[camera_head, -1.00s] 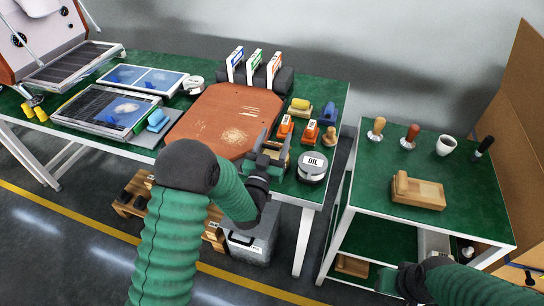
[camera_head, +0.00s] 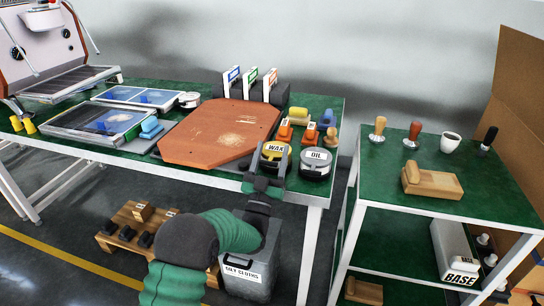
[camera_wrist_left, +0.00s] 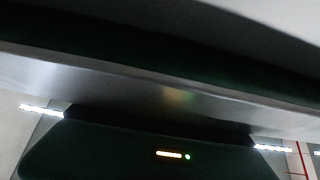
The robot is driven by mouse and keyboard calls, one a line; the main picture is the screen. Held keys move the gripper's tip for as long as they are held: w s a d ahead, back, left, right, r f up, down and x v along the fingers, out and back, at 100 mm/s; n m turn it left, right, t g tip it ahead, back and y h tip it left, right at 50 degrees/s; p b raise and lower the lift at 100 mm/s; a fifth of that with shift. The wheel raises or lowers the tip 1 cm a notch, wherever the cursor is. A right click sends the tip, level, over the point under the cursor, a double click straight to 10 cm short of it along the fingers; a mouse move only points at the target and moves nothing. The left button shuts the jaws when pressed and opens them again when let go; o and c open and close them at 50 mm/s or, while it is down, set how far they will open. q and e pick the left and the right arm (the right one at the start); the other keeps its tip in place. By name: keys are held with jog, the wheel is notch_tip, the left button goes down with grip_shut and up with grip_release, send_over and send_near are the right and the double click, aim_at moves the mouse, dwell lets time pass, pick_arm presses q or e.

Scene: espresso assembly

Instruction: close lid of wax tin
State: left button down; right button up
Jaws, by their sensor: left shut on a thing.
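The wax tin (camera_head: 276,148), with a white WAX label and a yellowish band below it, sits near the front edge of the green table in the head view. My left gripper (camera_head: 272,164) reaches it from the front, one finger on each side, and is shut on it. Whether the fingers grip the lid or the body is too small to tell, and so is whether the lid is fully seated. The wrist view shows only a blurred pale band and dark surfaces close up, with no clear tin. My right gripper is out of view.
The OIL tin (camera_head: 316,162) stands close on the right of the wax tin. A reddish-brown board (camera_head: 205,135) lies to the left. Orange-based tools (camera_head: 285,130) stand behind. A gap separates this table from the right-hand table (camera_head: 400,205).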

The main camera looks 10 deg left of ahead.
pick_arm(q)
jog(key=shift+f, duration=0.15)
jog(key=c, duration=0.9)
grip_release()
jog(key=shift+o, duration=1.1)
jog(key=shift+s+r, duration=0.2)
jog(key=shift+f, duration=0.15)
jog(key=b+v, duration=0.7)
jog(key=v, duration=0.9)
jog(key=shift+s+f, duration=0.25)
